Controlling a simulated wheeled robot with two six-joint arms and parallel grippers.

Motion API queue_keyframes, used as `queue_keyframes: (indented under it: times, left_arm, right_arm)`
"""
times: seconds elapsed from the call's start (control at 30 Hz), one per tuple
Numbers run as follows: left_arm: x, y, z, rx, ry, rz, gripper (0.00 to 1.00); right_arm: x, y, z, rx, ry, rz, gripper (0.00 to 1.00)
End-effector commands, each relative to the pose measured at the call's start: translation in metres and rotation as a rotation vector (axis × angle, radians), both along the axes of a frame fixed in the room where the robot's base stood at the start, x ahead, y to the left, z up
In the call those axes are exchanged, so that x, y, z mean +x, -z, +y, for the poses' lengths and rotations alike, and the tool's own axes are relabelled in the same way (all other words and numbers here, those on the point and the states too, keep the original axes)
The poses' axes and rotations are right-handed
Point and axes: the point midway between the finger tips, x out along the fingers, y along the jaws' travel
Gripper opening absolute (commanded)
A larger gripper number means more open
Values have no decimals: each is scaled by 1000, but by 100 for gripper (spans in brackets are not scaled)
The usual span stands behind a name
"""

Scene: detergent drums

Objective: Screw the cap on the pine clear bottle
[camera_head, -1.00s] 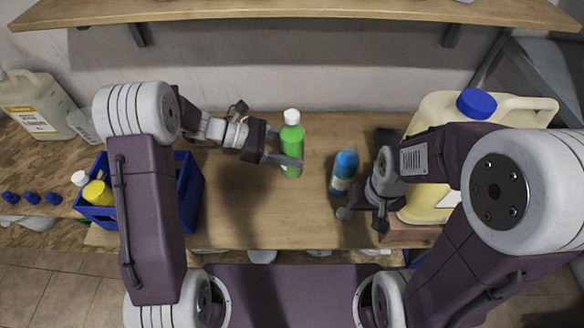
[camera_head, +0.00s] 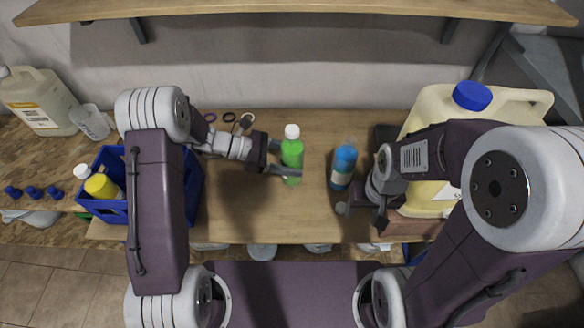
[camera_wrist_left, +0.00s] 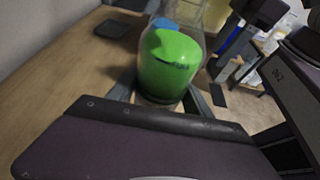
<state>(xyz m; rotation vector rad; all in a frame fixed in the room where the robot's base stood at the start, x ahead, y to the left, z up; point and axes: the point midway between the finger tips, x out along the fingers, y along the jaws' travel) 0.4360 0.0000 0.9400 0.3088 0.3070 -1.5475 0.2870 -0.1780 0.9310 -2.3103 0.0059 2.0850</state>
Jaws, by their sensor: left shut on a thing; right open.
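The green bottle (camera_head: 292,153) with a white top (camera_head: 291,131) stands roughly upright near the middle of the workbench; I take it as the pine clear bottle, its name not being readable. My left gripper (camera_head: 287,162) comes from the left and is shut on its body below the white top. In the left wrist view the green bottle (camera_wrist_left: 168,65) sits between the fingers. My right gripper (camera_head: 382,214) is open at the right, close to a blue bottle (camera_head: 344,166); its fingertips are hard to make out. I see no separate cap in it.
A large cream jug (camera_head: 432,112) with a blue cap (camera_head: 472,95) stands right, partly behind my right arm. A blue crate (camera_head: 190,190) with bottles is at left. Several blue caps (camera_head: 33,192) lie far left. Small rings (camera_head: 229,117) lie at the back. A shelf (camera_head: 300,11) runs above.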

Motion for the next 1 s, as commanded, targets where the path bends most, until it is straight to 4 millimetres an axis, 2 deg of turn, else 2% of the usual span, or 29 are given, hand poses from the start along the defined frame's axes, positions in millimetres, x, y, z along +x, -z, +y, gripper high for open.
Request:
queue_keyframes:
  times: [0.07,0.3,0.73,0.77,0.8,0.83,1.0]
  left_arm:
    - [0,1,0,-2,0,0,0]
    - [-1,34,0,-2,1,3,0]
    - [0,41,0,-2,0,0,0]
    - [0,41,0,0,0,0,62]
    - [0,40,0,0,0,0,73]
    - [0,40,0,0,0,0,81]
    - [0,40,0,0,1,0,81]
  right_arm:
    - [0,0,0,0,0,0,54]
    - [0,2,0,0,0,0,54]
    - [0,5,0,0,0,0,54]
    - [0,5,0,0,0,0,54]
    - [0,4,0,0,0,0,54]
    - [0,4,0,0,0,0,54]
    - [0,4,0,0,0,0,54]
